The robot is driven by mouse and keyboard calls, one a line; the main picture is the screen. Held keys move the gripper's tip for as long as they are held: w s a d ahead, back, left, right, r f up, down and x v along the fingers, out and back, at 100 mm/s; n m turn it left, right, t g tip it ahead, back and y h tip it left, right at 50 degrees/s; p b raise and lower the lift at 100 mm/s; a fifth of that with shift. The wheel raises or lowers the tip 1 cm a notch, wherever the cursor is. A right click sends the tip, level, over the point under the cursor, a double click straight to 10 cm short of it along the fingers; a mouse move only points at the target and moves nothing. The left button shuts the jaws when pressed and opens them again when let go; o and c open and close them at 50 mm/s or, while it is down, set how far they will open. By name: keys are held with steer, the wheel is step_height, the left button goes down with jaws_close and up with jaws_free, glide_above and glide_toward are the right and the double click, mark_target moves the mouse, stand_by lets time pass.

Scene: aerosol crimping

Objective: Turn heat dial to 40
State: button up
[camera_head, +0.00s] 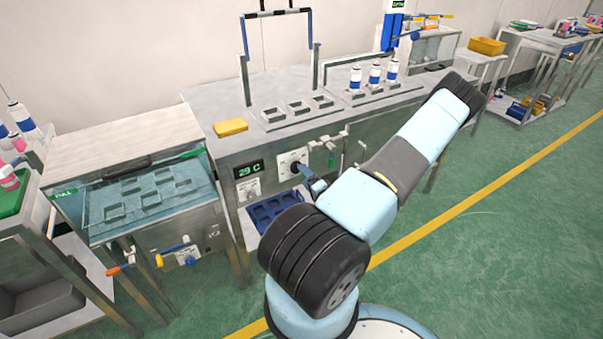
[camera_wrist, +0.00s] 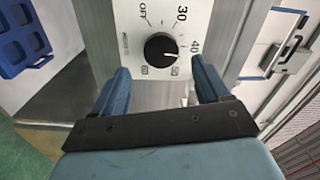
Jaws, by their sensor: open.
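The heat dial is a round black knob (camera_wrist: 161,48) on a white plate (camera_wrist: 205,15) marked OFF, 30 and 40. Its white pointer line points right, close to the 40 mark. In the head view the dial's white plate (camera_head: 287,159) is on the bench front, right of a green display (camera_head: 249,169) reading 29 C. My gripper (camera_wrist: 160,66) is open and empty, facing the dial, with one blue finger to each side below the knob in the wrist view. The fingers do not touch the knob. In the head view my gripper (camera_head: 313,184) is small and partly hidden.
A blue tray (camera_head: 270,207) sits low under the panel; it also shows in the wrist view (camera_wrist: 22,38). A second dial plate (camera_head: 249,188) is below the display. Valves and handles (camera_head: 330,145) stick out right of the dial. A water bath (camera_head: 150,195) stands left.

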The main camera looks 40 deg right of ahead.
steer(key=v, duration=0.8)
steer(key=shift+s, duration=0.35)
